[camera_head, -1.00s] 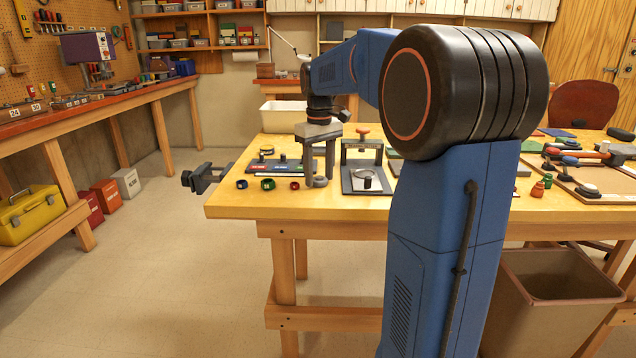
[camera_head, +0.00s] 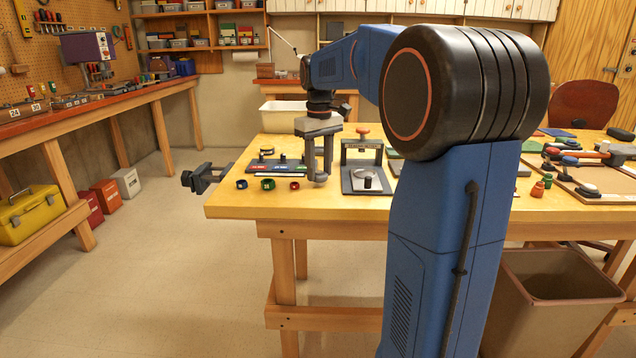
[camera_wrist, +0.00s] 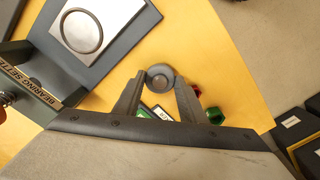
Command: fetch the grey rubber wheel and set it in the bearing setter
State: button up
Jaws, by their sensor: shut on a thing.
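My gripper (camera_head: 318,176) is pointed down over the front of the yellow table, left of the bearing setter. In the wrist view its two fingers are shut on the grey rubber wheel (camera_wrist: 160,78), a small round grey piece with a darker centre. The wheel (camera_head: 320,178) appears slightly above the tabletop. The bearing setter (camera_head: 360,182) is a dark frame with a light plate and a red-knobbed top. In the wrist view its plate (camera_wrist: 112,14) with a round ring lies at upper left, apart from the wheel, and its lettered crossbar is at left.
A white bin (camera_head: 284,114) stands further back. A vise (camera_head: 205,177) juts from the table's left edge.

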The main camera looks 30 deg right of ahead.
aim_at(319, 172)
jog(key=shift+r, duration=1.75)
